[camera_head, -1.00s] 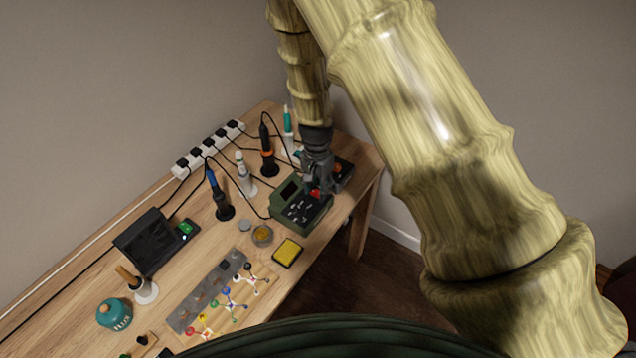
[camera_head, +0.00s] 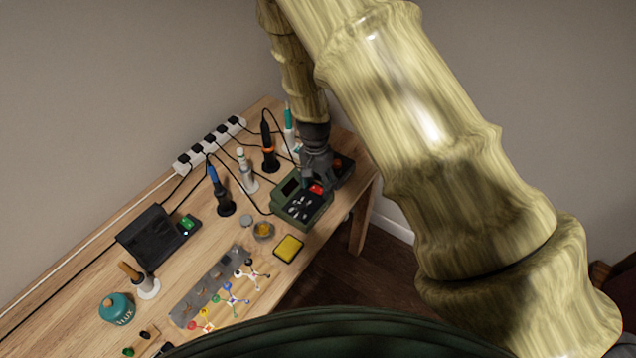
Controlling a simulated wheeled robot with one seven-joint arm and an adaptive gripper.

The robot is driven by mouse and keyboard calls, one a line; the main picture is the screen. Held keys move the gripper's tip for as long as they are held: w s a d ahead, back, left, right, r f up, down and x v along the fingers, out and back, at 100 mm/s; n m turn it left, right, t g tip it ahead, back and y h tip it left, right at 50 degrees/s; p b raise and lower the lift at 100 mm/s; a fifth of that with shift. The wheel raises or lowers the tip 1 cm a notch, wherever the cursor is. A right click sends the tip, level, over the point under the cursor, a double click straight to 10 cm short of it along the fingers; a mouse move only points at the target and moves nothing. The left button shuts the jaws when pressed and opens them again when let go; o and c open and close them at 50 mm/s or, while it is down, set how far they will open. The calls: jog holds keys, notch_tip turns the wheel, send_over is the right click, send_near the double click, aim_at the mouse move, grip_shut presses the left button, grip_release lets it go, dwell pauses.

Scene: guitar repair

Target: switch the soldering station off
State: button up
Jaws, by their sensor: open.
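A green box-shaped station (camera_head: 284,208) with a dark display and a dark control panel stands near the right end of the bench. A red switch (camera_head: 317,189) sits at its upper right corner and shows clearly; I cannot tell which way it is set. My gripper (camera_head: 317,183) is open and empty, pointing down at the station's right end, close above and behind the red switch. Whether a fingertip touches the station cannot be told. A second dark unit (camera_head: 345,164) with an orange-red part is partly hidden behind my gripper.
A power strip (camera_head: 210,146) with several plugs lies along the back edge. A yellow sponge (camera_head: 289,249) and a brass-coloured tin (camera_head: 263,231) lie in front.

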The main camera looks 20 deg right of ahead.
aim_at(316, 186)
notch_tip(316, 186, up, 12)
jog(key=shift+w+a, duration=0.2)
jog(key=shift+w, duration=0.05)
dwell(0.4)
dwell(0.4)
